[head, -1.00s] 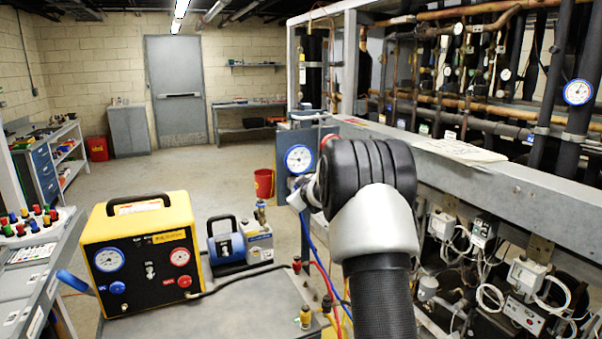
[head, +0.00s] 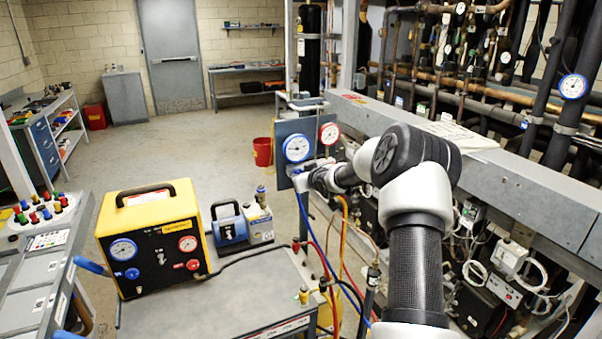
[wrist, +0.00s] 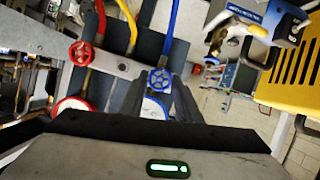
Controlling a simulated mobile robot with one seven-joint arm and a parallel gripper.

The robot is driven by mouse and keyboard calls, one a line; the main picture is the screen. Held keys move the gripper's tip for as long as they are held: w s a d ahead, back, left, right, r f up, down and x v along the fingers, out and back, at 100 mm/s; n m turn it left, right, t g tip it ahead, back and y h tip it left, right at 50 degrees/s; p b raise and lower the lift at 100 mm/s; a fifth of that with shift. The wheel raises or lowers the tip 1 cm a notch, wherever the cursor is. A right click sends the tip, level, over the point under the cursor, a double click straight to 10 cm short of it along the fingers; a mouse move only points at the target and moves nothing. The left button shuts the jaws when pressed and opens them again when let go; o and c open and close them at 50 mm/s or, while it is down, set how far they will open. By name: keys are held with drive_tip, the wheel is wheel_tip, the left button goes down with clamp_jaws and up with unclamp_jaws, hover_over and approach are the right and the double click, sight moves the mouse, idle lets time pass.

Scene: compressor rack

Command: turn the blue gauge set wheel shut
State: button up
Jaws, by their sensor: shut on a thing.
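The blue wheel (wrist: 160,80) of the gauge set is in the middle of the wrist view, below the blue-rimmed gauge (head: 297,148). My gripper (wrist: 158,84) has its dark fingers on either side of the wheel and is shut on it. In the head view my gripper (head: 300,176) reaches the gauge set from the right and largely hides the wheel. The red wheel (wrist: 81,53) is to the left in the wrist view, clear of the fingers. The red-rimmed gauge (head: 329,133) stands beside the blue one. How far the wheel is turned cannot be told.
Blue, yellow and red hoses (head: 343,225) hang below the gauge set. A yellow machine (head: 152,240) and a blue pump (head: 230,227) stand on a grey cart (head: 220,300) at the left. The compressor rack's grey beam (head: 520,185) runs along the right.

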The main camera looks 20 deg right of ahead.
drive_tip(key=o, duration=1.1)
drive_tip(key=shift+d, duration=0.1)
drive_tip(key=shift+c, duration=0.2)
drive_tip(key=b+v, duration=0.1)
drive_tip(key=v, duration=1.6)
drive_tip(key=shift+s, duration=0.2)
